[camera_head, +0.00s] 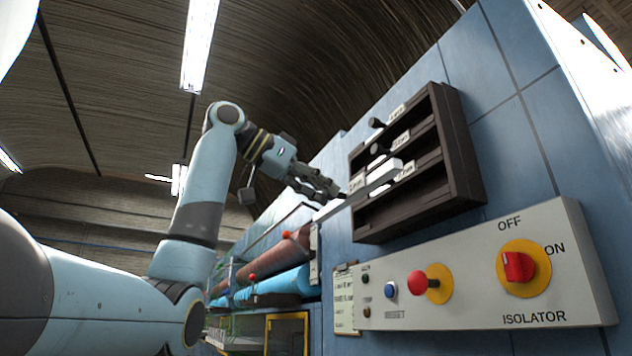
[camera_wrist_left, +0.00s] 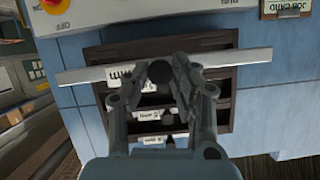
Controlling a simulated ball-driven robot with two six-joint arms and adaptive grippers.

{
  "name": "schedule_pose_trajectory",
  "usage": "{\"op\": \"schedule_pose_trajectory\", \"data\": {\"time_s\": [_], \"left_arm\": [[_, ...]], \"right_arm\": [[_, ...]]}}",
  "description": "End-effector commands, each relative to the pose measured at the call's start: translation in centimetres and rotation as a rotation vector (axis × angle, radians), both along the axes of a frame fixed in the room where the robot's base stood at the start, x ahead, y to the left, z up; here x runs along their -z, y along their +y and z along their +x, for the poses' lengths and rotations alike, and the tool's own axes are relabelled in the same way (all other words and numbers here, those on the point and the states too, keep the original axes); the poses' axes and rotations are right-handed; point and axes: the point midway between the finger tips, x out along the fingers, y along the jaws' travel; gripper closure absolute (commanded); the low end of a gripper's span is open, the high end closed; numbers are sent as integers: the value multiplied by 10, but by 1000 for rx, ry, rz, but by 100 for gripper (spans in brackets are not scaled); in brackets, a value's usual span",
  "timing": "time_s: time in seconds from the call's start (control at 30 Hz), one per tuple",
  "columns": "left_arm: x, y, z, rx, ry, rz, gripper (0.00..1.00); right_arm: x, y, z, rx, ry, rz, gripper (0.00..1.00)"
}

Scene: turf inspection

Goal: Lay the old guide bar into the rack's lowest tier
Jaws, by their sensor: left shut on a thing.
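The old guide bar (camera_head: 381,182) is a long pale metal strip. My left gripper (camera_head: 328,192) is shut on it by a dark round knob, which shows between the fingertips in the left wrist view (camera_wrist_left: 160,74). There the bar (camera_wrist_left: 242,63) runs almost level across the rack and past both its sides. The dark brown rack (camera_head: 468,150) hangs on the blue panel wall and has several tiers with small white labels. The bar slants across the rack's left edge in the head view, near the lower tiers. I cannot tell if it touches the rack. My right gripper is out of view.
Below the rack, a grey control panel (camera_head: 462,268) sticks out with a red isolator switch (camera_head: 518,267) and a red button (camera_head: 417,280). Red and blue rolls (camera_head: 285,284) lie to the left along the wall. Open air lies left of the rack.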

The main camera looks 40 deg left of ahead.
Motion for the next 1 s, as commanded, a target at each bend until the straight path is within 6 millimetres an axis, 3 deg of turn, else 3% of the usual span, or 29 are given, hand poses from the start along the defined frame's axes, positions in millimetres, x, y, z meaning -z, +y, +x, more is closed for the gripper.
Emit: {"op": "schedule_pose_trajectory", "data": {"time_s": [0.6,1.0], "left_arm": [[-3,-25,59,2,1,-1,100],[0,-29,68,1,-1,0,100]], "right_arm": [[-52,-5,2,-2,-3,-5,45],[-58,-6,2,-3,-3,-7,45]]}}
